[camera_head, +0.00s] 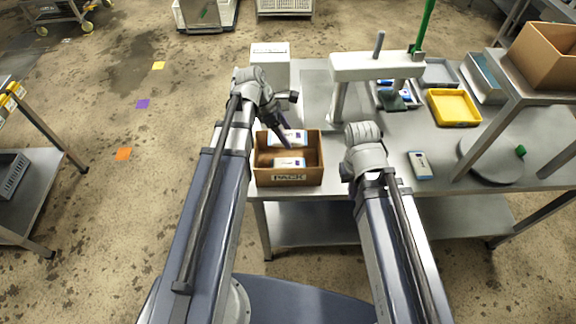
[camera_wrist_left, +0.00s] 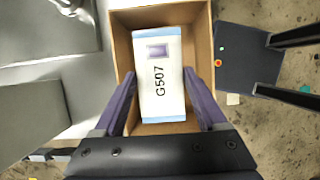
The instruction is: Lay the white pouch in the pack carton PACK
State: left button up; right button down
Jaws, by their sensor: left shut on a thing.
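The pack carton PACK (camera_head: 289,178) is an open brown box at the near left of the steel table; it also shows in the left wrist view (camera_wrist_left: 202,50). A white pouch (camera_head: 287,137) with blue ends is at the back part of the carton. My left gripper (camera_head: 286,140) points down into the carton. Another white and blue pouch (camera_head: 290,162) lies in the carton's front part. My right gripper is hidden behind its arm.
A further white and blue pouch (camera_head: 420,165) lies on the table right of my right arm. A yellow tray (camera_head: 454,107), a white stand (camera_head: 375,66) and a white box (camera_head: 270,58) stand behind. A cardboard box (camera_head: 546,55) is on the raised shelf at right.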

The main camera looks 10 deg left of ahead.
aim_at(291, 160)
pick_arm(q)
jog(key=shift+f+b, duration=5.05)
jog(key=shift+f, duration=0.3)
jog(key=o, duration=1.5)
jog(key=shift+r, duration=0.1)
jog(key=shift+r, duration=0.1)
